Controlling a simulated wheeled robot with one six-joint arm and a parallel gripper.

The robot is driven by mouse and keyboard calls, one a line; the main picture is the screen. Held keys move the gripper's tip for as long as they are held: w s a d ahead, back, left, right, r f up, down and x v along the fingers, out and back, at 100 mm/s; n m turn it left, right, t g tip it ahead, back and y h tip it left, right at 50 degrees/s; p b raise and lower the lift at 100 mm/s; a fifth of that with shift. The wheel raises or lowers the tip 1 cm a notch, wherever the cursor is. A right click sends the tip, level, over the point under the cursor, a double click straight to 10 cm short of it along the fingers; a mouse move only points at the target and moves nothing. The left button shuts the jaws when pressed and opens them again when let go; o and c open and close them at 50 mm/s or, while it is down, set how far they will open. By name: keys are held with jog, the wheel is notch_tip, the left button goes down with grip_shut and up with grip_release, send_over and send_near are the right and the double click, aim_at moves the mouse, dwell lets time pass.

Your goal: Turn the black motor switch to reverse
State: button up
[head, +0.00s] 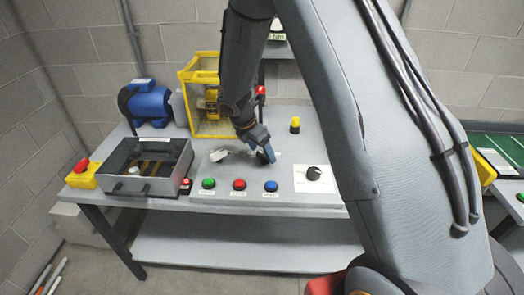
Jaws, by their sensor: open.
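My gripper (264,153) is open and points down at the back of the grey control panel. It is over or around a small dark thing (262,158), mostly hidden by the fingers; I cannot tell whether they touch it. This may be the black motor switch. A black knob (314,173) with a light mark sits on a white plate to the right, clear of my gripper. I cannot read the labels. A pale grey switch handle (218,155) stands left of my gripper.
Green (208,183), red (239,184) and blue (271,186) buttons line the panel's front. A clear-lidded box (146,187) and red emergency stop (81,166) stand left. A blue motor (148,103) and yellow cage (188,75) stand behind. A yellow-topped post (295,124) is behind right.

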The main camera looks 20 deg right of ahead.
jog(key=shift+w+d+f, duration=0.1)
jog(key=shift+d+f, duration=0.1)
jog(key=shift+f, duration=0.35)
jog(key=c, duration=1.1)
jog(key=shift+o, duration=0.2)
